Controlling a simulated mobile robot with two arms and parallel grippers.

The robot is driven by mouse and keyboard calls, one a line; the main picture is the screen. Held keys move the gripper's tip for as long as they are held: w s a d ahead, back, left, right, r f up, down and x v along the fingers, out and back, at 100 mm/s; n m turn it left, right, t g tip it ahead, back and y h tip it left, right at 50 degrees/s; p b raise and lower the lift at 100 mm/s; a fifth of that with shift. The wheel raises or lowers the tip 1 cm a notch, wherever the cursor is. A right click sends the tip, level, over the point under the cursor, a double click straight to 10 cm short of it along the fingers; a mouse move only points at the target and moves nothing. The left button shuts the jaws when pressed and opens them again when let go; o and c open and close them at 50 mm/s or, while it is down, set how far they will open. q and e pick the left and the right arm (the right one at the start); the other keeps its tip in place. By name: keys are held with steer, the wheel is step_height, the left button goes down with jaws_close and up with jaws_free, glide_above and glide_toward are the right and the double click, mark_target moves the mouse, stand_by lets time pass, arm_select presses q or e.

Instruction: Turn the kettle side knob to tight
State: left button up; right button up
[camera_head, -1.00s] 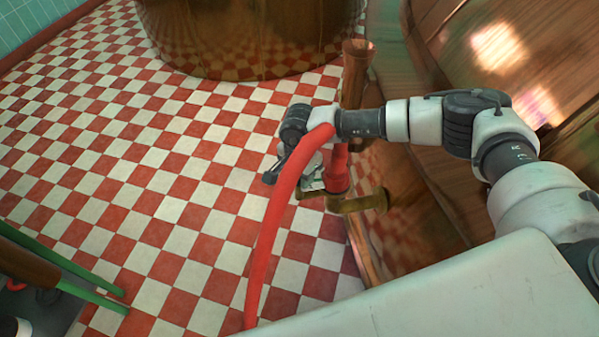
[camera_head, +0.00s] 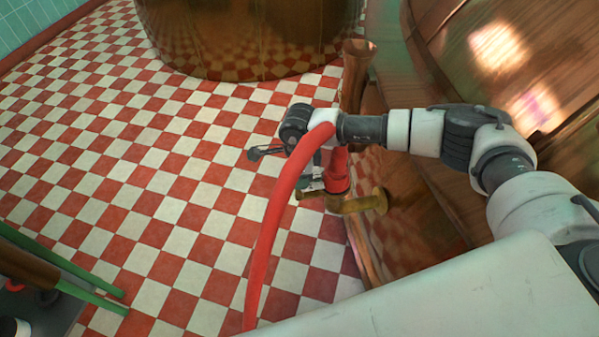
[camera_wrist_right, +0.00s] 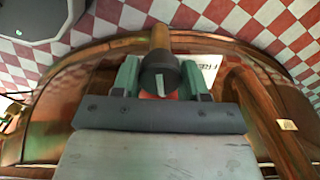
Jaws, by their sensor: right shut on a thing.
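In the right wrist view, a dark round knob (camera_wrist_right: 159,74) with a white line on its face sits between the two green fingers of my right gripper (camera_wrist_right: 160,80). The gripper is shut on the knob. The white line stands close to upright in that view. A brass pipe (camera_wrist_right: 160,37) shows behind the knob. In the head view, a red fitting (camera_head: 337,172) and a brass pipe (camera_head: 358,204) stand at the side of the copper kettle (camera_head: 480,60). My right wrist and a red hose partly hide the knob there. My left gripper is out of view.
A large copper vessel (camera_head: 250,40) stands at the back. An upright copper pipe (camera_head: 355,75) rises beside my right forearm. Green bars (camera_head: 70,270) lie at lower left. The checkered floor (camera_head: 130,170) is open.

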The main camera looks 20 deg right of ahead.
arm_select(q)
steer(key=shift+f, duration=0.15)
arm_select(e)
steer(key=shift+m, duration=0.5)
steer(key=o, duration=0.8)
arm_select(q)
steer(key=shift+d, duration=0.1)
arm_select(e)
steer(key=shift+o, duration=0.6)
steer(key=shift+r, duration=0.1)
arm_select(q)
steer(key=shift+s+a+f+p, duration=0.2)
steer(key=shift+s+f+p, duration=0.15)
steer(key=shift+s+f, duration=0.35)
arm_select(e)
step_height(320, 180, up, 11)
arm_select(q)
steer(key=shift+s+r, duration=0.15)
arm_select(e)
steer(key=shift+f, duration=0.2)
